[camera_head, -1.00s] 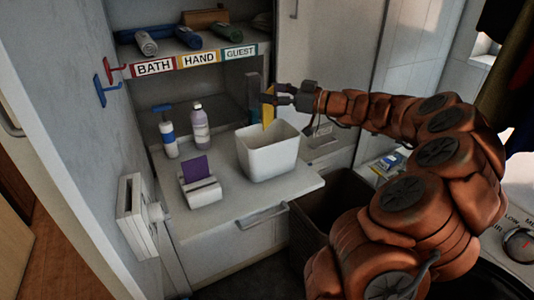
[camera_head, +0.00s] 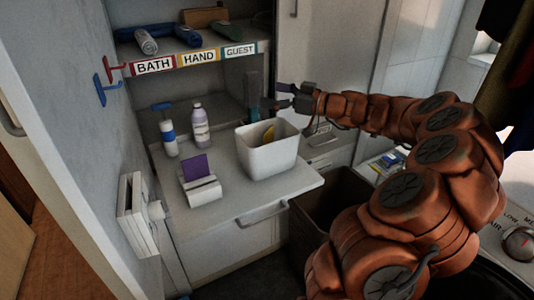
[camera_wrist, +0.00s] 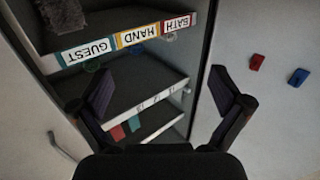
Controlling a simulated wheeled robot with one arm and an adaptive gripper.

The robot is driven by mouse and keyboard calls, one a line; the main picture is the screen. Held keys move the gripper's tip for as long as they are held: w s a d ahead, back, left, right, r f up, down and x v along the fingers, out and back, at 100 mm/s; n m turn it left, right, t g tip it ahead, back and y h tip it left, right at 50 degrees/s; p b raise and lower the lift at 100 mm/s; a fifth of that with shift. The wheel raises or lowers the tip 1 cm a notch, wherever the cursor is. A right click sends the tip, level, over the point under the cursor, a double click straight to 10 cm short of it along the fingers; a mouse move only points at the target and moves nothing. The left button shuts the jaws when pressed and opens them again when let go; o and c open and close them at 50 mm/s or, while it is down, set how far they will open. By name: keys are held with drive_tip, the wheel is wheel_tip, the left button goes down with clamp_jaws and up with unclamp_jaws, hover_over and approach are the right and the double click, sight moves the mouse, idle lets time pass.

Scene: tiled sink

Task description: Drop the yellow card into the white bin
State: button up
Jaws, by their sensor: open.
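The white bin (camera_head: 268,158) stands upright on the pull-out shelf in the head view. The yellow card (camera_head: 268,134) is inside it, with only its upper part showing above the near rim; its lower part is hidden by the bin wall. My gripper (camera_head: 272,96) is open and empty, above and behind the bin, apart from the card. In the wrist view my gripper's two fingers (camera_wrist: 160,98) are spread wide with nothing between them. I do not make out the bin or the card there.
A purple card stands in a white holder (camera_head: 202,190) left of the bin. Two bottles (camera_head: 200,125) stand behind it. Above is a shelf with BATH, HAND and GUEST labels (camera_head: 198,57) and rolled towels. A dark open bin (camera_head: 340,200) stands below, right of the shelf.

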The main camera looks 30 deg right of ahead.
drive_tip(key=v, duration=0.7)
drive_tip(key=shift+s, duration=0.25)
idle(0.3)
drive_tip(key=a+n+g+y+p, duration=0.1)
drive_tip(key=a+g+y+p, duration=0.35)
drive_tip(key=a, duration=1.35)
drive_tip(key=s+a+f+g+h+b, duration=0.3)
drive_tip(key=s+a+g, duration=0.4)
drive_tip(key=a, duration=0.6)
drive_tip(key=s+a+f+m+g+h+p, duration=0.1)
drive_tip(key=s+a+f+g+h+p, duration=0.25)
drive_tip(key=s, duration=0.35)
drive_tip(key=s+d+f+m+h, duration=0.1)
drive_tip(key=s+d+m+h, duration=0.1)
drive_tip(key=s, duration=0.3)
drive_tip(key=s+d+f+m+g+h+p, duration=0.1)
drive_tip(key=s+d+f+m+h, duration=0.1)
drive_tip(key=s, duration=0.4)
drive_tip(key=s+d+f+m+g+h, duration=0.1)
drive_tip(key=s+d+m+h, duration=0.1)
drive_tip(key=s, duration=0.3)
drive_tip(key=shift+s+f+h, duration=0.25)
drive_tip(key=shift+h, duration=0.55)
